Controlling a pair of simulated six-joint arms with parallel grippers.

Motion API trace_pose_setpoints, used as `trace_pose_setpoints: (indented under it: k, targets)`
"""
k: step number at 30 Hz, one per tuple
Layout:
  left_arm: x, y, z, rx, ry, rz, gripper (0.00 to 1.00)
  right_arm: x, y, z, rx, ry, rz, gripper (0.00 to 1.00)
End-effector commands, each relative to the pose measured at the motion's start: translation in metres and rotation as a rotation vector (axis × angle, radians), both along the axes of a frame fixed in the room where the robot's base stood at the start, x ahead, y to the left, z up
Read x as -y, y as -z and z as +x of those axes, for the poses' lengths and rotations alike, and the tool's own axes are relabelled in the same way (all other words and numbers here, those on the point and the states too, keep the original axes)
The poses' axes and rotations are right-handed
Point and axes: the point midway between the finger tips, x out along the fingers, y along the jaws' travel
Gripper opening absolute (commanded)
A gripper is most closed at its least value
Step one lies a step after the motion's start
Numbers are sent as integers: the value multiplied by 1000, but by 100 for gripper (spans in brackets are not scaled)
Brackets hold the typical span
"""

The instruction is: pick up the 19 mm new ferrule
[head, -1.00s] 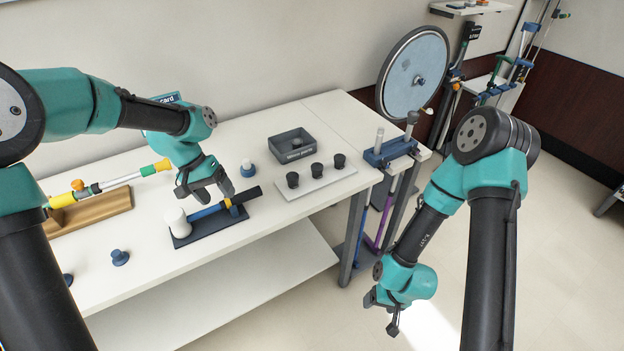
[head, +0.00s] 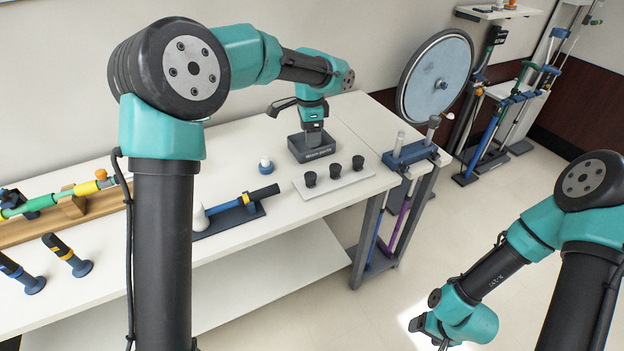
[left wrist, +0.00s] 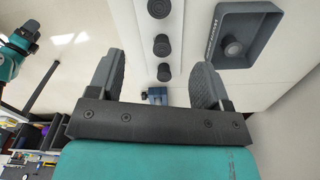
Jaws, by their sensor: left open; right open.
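Three black ferrules stand in a row on a white strip (head: 347,184): a left one (head: 310,179), a middle one (head: 335,169) and a right one (head: 358,162). I cannot read any size on them, so I cannot tell which is 19 mm. The left wrist view shows three dark round ferrules too, the middle one (left wrist: 161,45) among them. My left gripper (head: 298,119) is open, above the grey bin at the back of the ferrules, apart from them. My right gripper (head: 432,334) is open and empty, low over the floor at the right.
The grey bin (head: 325,154) holds a round grey piece (left wrist: 233,48). A blue tube with a black end (head: 262,193) lies on a dark stand. A white-topped blue peg (head: 265,165) stands nearby. A blue clamp block (head: 411,154) sits at the table's right end.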

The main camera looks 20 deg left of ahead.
Motion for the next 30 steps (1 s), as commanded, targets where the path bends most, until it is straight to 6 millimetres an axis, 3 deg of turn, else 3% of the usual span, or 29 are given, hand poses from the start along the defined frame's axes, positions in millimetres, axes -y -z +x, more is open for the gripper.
trace_pose_setpoints:
  k: [18, 23, 30]
  targets:
    - [-1, 101, -1, -5, -1, 1, 72, 0, 0, 0, 0, 0, 0, 72]
    - [0, 114, -1, -3, -1, 0, 72, 0, 0, 0, 0, 0, 0, 72]
    - [0, 115, -1, -2, -1, -1, 72, 0, 0, 0, 0, 0, 0, 72]
